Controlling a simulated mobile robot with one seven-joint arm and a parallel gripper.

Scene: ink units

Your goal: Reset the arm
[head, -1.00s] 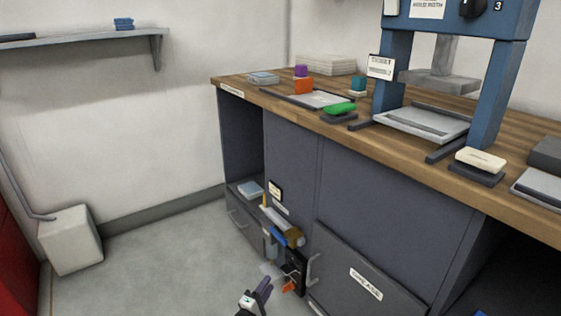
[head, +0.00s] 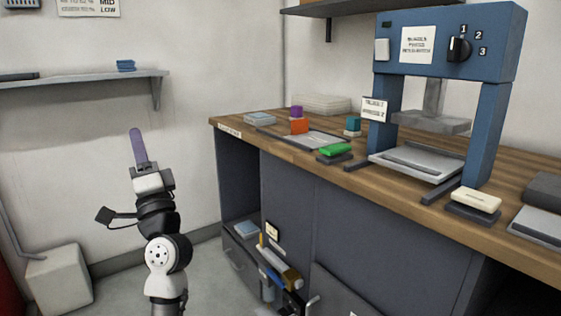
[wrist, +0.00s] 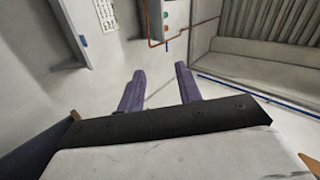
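My gripper (head: 138,150) stands raised at the left in the head view, in front of the white wall and left of the workbench. Its purple fingers point up and overlap in that view. In the wrist view my gripper (wrist: 160,88) shows two purple fingers spread apart with nothing between them. It touches nothing that I can see. My arm below it is upright, with its lower part cut off by the picture's bottom edge.
The workbench (head: 330,180) fills the right, with a blue press (head: 492,120), a green block (head: 334,149), an orange block (head: 299,126) and a cream block (head: 474,199) on it. A wall shelf (head: 80,80) is behind my gripper. A pale box (head: 58,280) stands lower left.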

